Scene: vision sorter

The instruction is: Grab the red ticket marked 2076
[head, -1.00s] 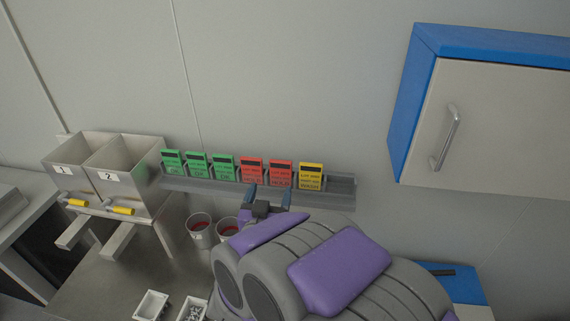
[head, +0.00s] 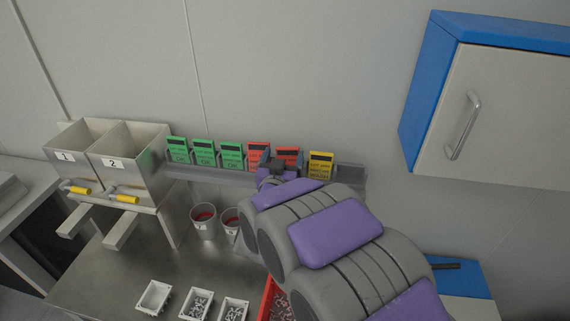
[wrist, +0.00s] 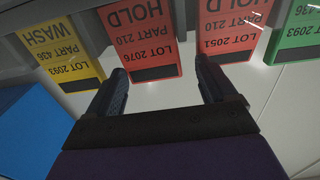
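The red ticket marked 2076 (wrist: 145,38) reads upside down in the wrist view, with HOLD and PART 210 on it. In the head view it is the red ticket (head: 289,152) beside the yellow one, partly hidden by my gripper (head: 280,161). My gripper is open and empty in the wrist view (wrist: 160,67), its two fingers spread. The ticket's dark-banded edge lies between the fingertips, closer to the left one. The right fingertip is by the edge of the other red ticket, marked 2051 (wrist: 230,25).
A yellow ticket (head: 321,164) and several green tickets (head: 204,152) stand along the grey wall rack (head: 350,178). A blue cabinet (head: 425,110) hangs at right. Two bins (head: 110,150), two cups (head: 203,222) and small trays (head: 153,297) occupy the bench.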

